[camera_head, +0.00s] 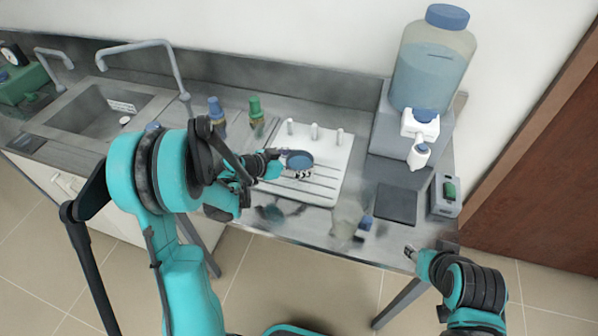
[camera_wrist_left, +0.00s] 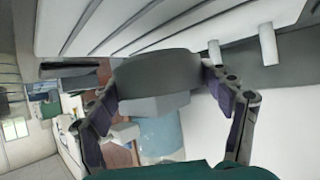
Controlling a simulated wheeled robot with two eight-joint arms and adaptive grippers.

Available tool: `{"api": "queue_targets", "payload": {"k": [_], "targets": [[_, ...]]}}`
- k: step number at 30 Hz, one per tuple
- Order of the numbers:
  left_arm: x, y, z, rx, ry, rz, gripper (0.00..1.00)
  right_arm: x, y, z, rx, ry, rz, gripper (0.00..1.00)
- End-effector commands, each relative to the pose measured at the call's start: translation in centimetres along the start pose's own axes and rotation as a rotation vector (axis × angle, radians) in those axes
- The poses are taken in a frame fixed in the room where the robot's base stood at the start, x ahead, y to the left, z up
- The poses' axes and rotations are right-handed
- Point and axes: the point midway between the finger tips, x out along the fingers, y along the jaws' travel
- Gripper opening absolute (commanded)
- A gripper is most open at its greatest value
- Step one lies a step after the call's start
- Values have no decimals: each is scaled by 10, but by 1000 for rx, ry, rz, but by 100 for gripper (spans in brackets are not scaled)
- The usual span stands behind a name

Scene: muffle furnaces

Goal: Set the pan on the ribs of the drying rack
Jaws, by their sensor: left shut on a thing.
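The pan (camera_head: 299,159) is a small round blue-grey dish. My left gripper (camera_head: 283,165) is shut on it, over the left-middle part of the white drying rack (camera_head: 326,185). The rack has dark grooves between its ribs and several upright pegs along its back. In the left wrist view the pan (camera_wrist_left: 155,70) is a dark disc between the two fingers, with the white ribs (camera_wrist_left: 120,25) close beyond it. I cannot tell whether the pan touches the ribs. My right gripper (camera_head: 411,252) is near the table's front right edge, away from the rack; its jaws are too small to read.
Blue-capped (camera_head: 216,110) and green-capped (camera_head: 256,110) bottles stand left of the rack. A large water jug (camera_head: 431,65) on a grey stand is at the back right. A dark plate (camera_head: 396,204) lies right of the rack. A sink (camera_head: 95,115) is at the left.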

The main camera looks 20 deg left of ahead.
Motion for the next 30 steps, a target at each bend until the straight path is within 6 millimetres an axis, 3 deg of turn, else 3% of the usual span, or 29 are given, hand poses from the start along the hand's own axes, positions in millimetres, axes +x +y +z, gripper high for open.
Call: {"api": "queue_targets", "payload": {"k": [8,18,19,21,30], "targets": [[18,0,34,0,0,0,50,16,0,11,0,0,0,40],[19,0,36,0,0,-1,49,16,0,12,0,0,0,40],[19,0,36,0,-1,-1,82,17,0,12,0,0,0,40],[19,0,35,0,0,-1,100,16,0,11,0,0,0,40],[18,0,35,0,0,-1,100,16,0,11,0,0,0,40]]}}
